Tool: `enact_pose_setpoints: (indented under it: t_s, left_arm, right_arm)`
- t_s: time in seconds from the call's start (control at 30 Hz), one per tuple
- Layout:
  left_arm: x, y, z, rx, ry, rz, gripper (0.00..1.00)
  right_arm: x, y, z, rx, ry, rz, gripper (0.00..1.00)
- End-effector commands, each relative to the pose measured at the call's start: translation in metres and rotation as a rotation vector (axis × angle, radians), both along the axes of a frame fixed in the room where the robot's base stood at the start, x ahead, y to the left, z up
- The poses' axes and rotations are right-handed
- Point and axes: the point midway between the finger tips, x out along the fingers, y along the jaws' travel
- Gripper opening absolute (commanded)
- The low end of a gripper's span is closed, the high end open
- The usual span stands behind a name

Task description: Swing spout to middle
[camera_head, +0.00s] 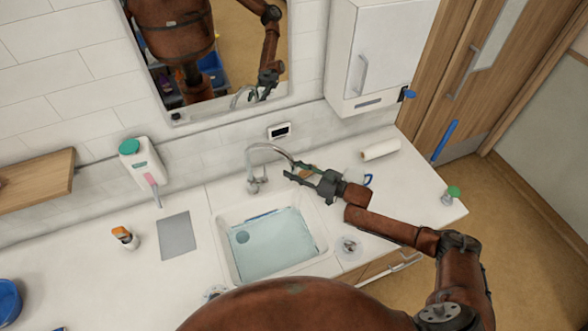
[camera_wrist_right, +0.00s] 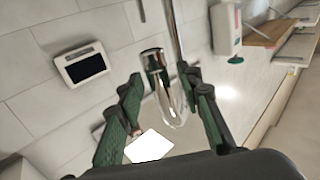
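The chrome tap spout (camera_head: 268,147) arches up from its base behind the sink basin (camera_head: 222,255) and swings to the right. My right gripper (camera_head: 297,172) is just right of the spout's end, above the back right of the basin. In the right wrist view, the chrome spout end (camera_wrist_right: 153,60) lies between the two spread fingers of my right gripper (camera_wrist_right: 161,80), with a gap visible on both sides. A clear, shiny shape hangs below it; I cannot tell what it is. My left gripper is not in view.
A soap dispenser (camera_head: 142,160) hangs left of the basin. A white roll (camera_head: 380,149) and a green-topped bottle (camera_head: 450,196) are on the right counter. A white cabinet (camera_head: 385,50) and mirror (camera_head: 215,60) are above. Left of the basin are a grey mat (camera_head: 177,235) and orange-topped bottle (camera_head: 125,238).

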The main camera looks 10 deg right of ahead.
Motion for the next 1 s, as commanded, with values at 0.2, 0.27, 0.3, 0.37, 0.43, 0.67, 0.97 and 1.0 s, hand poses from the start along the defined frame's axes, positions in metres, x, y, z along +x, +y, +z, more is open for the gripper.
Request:
enact_pose_setpoints:
  t_s: [0.2,0.27,0.3,0.37,0.43,0.67,0.97,1.0]
  left_arm:
    - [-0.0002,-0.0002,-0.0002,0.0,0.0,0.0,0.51]
    - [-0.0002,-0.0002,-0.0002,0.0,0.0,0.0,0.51]
    - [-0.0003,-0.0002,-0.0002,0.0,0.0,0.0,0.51]
    - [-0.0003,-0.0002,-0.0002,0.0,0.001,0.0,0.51]
    - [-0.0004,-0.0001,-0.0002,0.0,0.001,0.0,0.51]
    - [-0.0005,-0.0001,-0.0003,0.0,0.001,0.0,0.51]
    - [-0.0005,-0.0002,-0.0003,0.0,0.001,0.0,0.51]
    - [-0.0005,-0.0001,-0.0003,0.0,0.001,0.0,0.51]
  right_arm:
    - [0.0,0.0001,-0.0009,-0.001,0.001,0.0,0.33]
    - [-0.0001,0.0002,-0.0009,-0.001,0.001,0.0,0.29]
    - [-0.0001,0.0001,-0.0009,-0.001,0.001,0.0,0.26]
    - [-0.0001,0.0001,-0.0009,-0.001,0.001,0.0,0.22]
    - [-0.0001,0.0,-0.0009,-0.001,0.001,0.0,0.17]
    - [-0.0002,-0.0001,-0.0009,-0.001,0.001,0.0,0.01]
    - [-0.0003,-0.0002,-0.0009,-0.001,0.001,0.0,0.0]
    - [-0.0003,-0.0002,-0.0009,-0.001,0.001,0.0,0.0]
